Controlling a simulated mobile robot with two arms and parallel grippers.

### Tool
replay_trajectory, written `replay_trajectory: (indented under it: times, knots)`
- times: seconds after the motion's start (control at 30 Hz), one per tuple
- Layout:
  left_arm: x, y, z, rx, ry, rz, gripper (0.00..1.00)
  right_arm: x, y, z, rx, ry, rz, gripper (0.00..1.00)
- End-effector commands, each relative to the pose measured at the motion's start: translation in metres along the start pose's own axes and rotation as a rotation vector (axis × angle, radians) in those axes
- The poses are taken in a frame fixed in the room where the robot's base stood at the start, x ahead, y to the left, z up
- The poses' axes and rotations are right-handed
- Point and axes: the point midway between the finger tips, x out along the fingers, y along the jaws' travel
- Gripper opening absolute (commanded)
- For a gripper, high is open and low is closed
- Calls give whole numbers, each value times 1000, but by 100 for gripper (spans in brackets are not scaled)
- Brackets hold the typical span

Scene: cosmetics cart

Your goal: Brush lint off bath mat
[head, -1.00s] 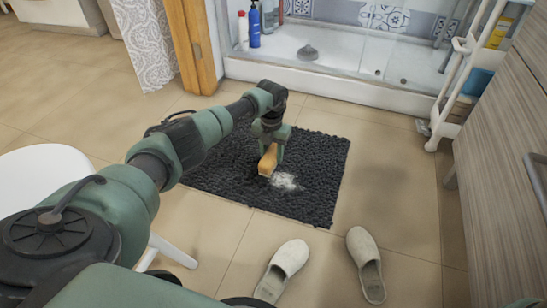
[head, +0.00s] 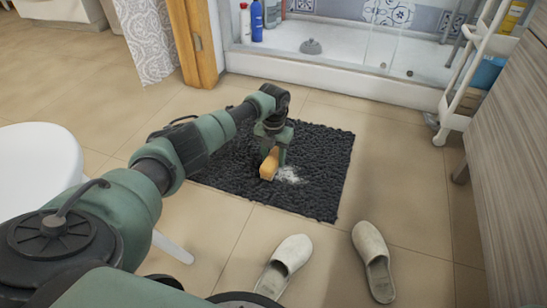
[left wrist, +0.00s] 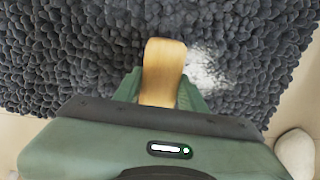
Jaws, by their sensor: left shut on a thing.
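A dark grey shaggy bath mat (head: 320,165) lies on the tiled floor in the head view, and it fills most of the left wrist view (left wrist: 70,60). A patch of white lint (head: 291,174) lies near its middle; it also shows in the left wrist view (left wrist: 203,68). My left gripper (head: 270,150) is shut on a brush with a wooden back (head: 268,165), just left of the lint. The brush also shows in the left wrist view (left wrist: 163,72). Its bristles are hidden, so I cannot tell whether they touch the mat. My right gripper is not in view.
Two pale slippers (head: 289,262) (head: 372,258) lie in front of the mat. A white stool (head: 38,165) stands at left. A shower tray (head: 340,65) with bottles is behind. A white cart (head: 462,100) and a wood-grain cabinet (head: 515,160) are at right.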

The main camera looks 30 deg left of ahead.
Motion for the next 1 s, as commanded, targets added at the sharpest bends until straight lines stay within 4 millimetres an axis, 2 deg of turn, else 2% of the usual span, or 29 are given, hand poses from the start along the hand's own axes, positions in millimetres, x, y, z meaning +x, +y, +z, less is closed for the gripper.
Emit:
replay_trajectory:
  times: [0.33,1.0]
  knots:
    - [0,0,0,0,0,0,8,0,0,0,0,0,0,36]
    - [14,-1,0,0,1,-1,8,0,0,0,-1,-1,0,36]
